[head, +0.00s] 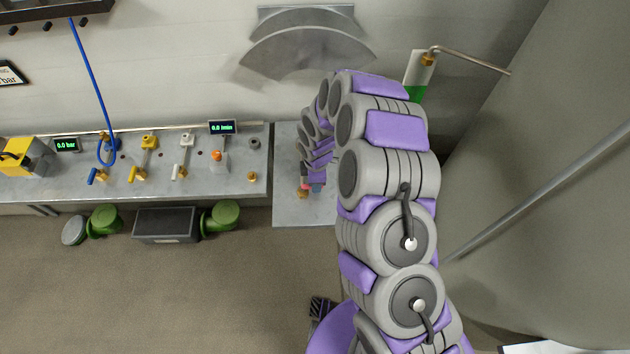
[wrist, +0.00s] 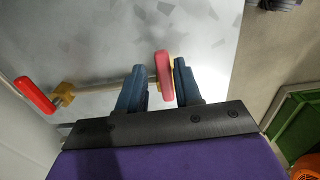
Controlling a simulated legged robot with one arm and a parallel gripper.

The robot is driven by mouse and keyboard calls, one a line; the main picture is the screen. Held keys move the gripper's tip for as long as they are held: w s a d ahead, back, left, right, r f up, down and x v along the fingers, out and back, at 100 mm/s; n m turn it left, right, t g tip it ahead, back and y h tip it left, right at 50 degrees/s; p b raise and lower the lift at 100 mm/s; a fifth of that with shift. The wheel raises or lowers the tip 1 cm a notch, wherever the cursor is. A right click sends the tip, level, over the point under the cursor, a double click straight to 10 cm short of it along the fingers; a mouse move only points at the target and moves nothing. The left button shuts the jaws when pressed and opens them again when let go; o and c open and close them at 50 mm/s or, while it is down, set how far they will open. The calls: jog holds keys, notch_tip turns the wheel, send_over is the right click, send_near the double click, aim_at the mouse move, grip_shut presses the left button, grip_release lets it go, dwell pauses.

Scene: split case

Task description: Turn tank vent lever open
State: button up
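A red-pink lever handle (wrist: 163,75) stands between the two fingers of my gripper (wrist: 158,85) in the wrist view. The fingers are apart; the handle is close to the right finger, with a gap to the left one. I cannot tell whether it touches. A second red lever (wrist: 36,95) sits at the left on a brass valve body (wrist: 63,94), and a thin pipe runs from there toward the handle. I cannot tell which lever is the tank vent. In the head view my gripper (head: 312,184) is small and partly hidden by my arm, over a grey plate.
A grey bench (head: 225,178) at the left carries valves, displays and a yellow box (head: 25,156). Green round items (head: 103,220) and a dark crate (head: 166,225) lie below it. A large grey tank (head: 540,180) fills the right. The floor at lower left is clear.

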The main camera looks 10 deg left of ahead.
jog(key=shift+o, duration=0.5)
jog(key=shift+s, duration=0.1)
jog(key=shift+r, duration=0.2)
notch_tip(320, 180, up, 17)
jog(key=p, duration=0.1)
jog(key=shift+f, duration=0.1)
